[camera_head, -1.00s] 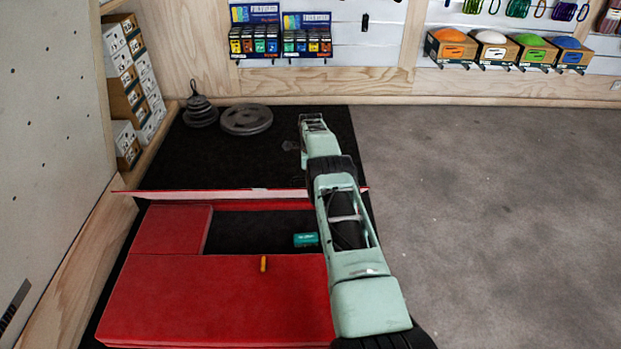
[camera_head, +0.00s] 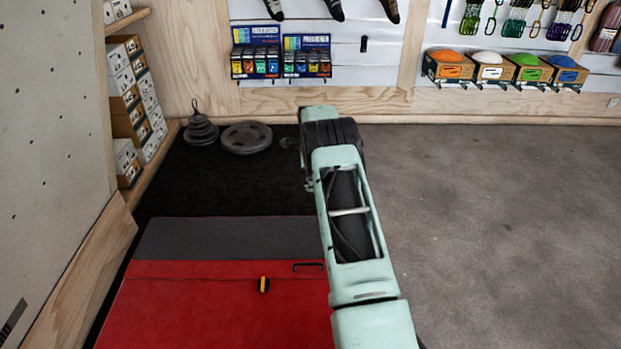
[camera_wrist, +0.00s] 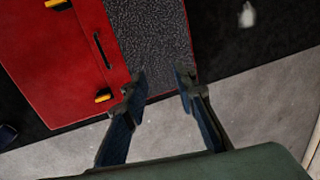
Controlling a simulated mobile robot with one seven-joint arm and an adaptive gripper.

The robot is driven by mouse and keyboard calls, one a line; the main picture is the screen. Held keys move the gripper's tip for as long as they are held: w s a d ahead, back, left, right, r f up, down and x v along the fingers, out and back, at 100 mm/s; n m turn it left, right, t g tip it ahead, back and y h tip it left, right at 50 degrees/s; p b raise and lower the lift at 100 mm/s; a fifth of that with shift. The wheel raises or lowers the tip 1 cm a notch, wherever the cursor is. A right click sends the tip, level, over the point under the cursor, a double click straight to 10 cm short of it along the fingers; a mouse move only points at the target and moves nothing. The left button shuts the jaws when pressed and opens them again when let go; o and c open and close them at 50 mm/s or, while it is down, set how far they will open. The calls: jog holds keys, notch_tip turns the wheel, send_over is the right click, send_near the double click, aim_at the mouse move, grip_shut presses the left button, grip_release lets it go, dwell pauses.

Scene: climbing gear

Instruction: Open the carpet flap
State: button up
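The carpet flap (camera_head: 230,238) lies flat across the far end of the red mat (camera_head: 210,310). It shows as a grey strip with a red band along its near side. A thin black handle (camera_head: 308,265) is on the red band. In the wrist view, the grey carpet (camera_wrist: 150,45) lies beyond my fingertips, with the black handle (camera_wrist: 103,50) to the left on red. My gripper (camera_wrist: 161,82) is open and empty, its fingers apart near the end of the grey strip. In the head view my arm hides the gripper and the flap's right end.
A yellow and black item (camera_head: 264,285) sits on the red mat. Weight plates (camera_head: 246,138) lie on the black mat (camera_head: 225,180) at the back. Boxes (camera_head: 140,110) line the left wall. The grey floor (camera_head: 490,220) on the right is clear.

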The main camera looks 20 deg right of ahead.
jog(key=shift+s+r, duration=0.15)
jog(key=shift+r, duration=0.6)
